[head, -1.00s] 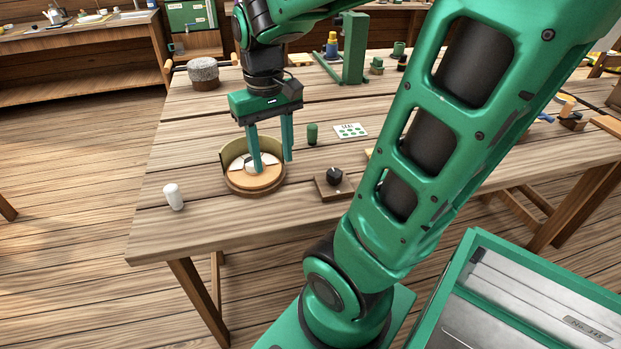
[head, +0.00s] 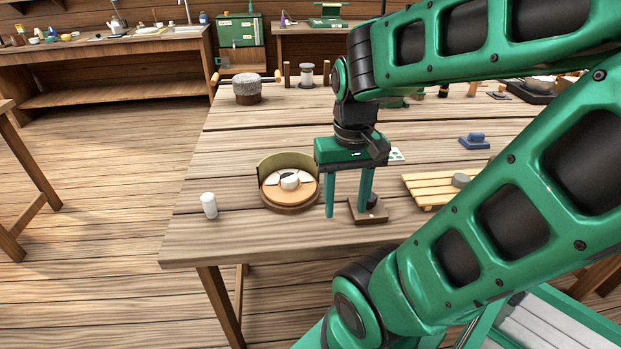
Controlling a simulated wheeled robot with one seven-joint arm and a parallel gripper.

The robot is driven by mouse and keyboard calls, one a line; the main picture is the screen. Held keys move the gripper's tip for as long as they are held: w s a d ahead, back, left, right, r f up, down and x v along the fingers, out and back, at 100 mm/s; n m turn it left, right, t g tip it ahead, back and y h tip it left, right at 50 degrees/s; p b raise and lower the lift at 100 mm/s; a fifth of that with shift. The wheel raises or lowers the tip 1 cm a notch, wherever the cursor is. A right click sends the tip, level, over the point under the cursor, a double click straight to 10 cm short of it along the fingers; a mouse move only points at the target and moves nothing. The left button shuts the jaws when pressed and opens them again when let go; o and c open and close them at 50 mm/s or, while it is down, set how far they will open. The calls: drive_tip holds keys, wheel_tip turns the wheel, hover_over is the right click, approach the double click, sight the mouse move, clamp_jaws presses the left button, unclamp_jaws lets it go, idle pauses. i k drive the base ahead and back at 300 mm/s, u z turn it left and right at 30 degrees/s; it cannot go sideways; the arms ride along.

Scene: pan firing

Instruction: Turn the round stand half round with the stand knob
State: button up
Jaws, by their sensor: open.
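The round stand (head: 290,207) sits near the table's left front. It has a light wooden disc top with pale pieces and a small whitish cylinder (head: 290,182) on it, and a curved olive wall (head: 284,160) around its back. The stand knob (head: 374,203) is black on a small brown base (head: 372,216), right of the stand and partly hidden by my gripper. My gripper (head: 347,211) points down with its fingers apart and nothing between them. Its right finger overlaps the knob's left side in this view; I cannot tell whether they touch.
A white cylinder (head: 209,205) stands left of the round stand. A slatted wooden rack (head: 425,190) with a grey piece lies to the right. A dotted card (head: 397,154) shows behind my gripper. A grey drum-shaped block (head: 247,88) stands farther back.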

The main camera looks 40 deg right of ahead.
sight(371, 203)
drive_tip(key=z, duration=1.35)
drive_tip(key=k, duration=0.25)
drive_tip(key=u, duration=0.15)
